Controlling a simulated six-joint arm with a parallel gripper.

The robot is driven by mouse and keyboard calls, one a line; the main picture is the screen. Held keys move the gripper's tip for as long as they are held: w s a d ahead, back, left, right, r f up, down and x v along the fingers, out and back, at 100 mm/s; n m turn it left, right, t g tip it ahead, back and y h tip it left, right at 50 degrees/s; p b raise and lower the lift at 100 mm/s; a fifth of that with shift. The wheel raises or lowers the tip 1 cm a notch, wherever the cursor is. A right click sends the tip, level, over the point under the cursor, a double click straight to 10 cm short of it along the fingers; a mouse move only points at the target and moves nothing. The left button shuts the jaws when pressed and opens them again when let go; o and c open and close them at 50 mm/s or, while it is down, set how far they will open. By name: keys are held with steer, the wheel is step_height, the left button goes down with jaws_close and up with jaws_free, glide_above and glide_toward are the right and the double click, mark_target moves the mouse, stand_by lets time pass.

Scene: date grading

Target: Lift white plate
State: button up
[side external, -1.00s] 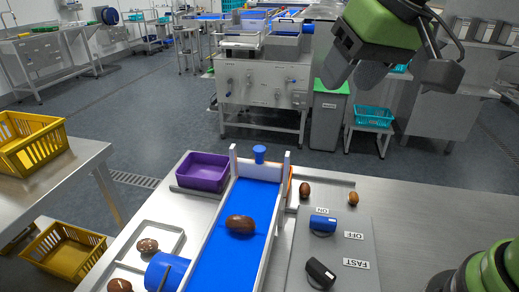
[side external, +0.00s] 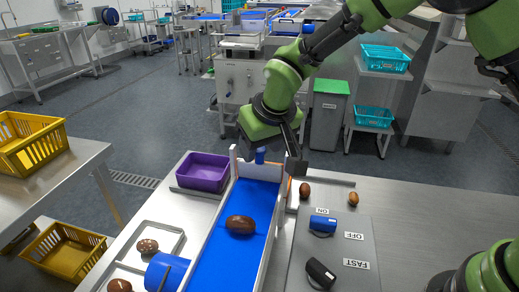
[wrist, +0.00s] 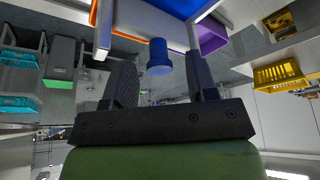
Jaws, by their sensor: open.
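The white plate (wrist: 178,33) stands between two white uprights at the far end of the blue belt, with a blue knob (side external: 260,155) on top. My gripper (side external: 272,157) is just above and around the plate's top, pointing down. In the wrist view the blue knob (wrist: 160,57) sits between the two open fingers (wrist: 160,63), with a gap on each side. I cannot tell how far the fingers reach down beside the knob.
A brown date (side external: 241,225) lies on the belt (side external: 222,262). A purple bin (side external: 203,172) stands left of the gate. Right of it are two dates and a grey panel (side external: 350,240) with switches. More dates lie in a tray (side external: 165,236) at lower left.

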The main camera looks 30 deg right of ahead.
steer(key=shift+x, duration=0.85)
jaws_close()
steer(key=shift+r, duration=2.5)
jaws_free()
steer(key=v, duration=1)
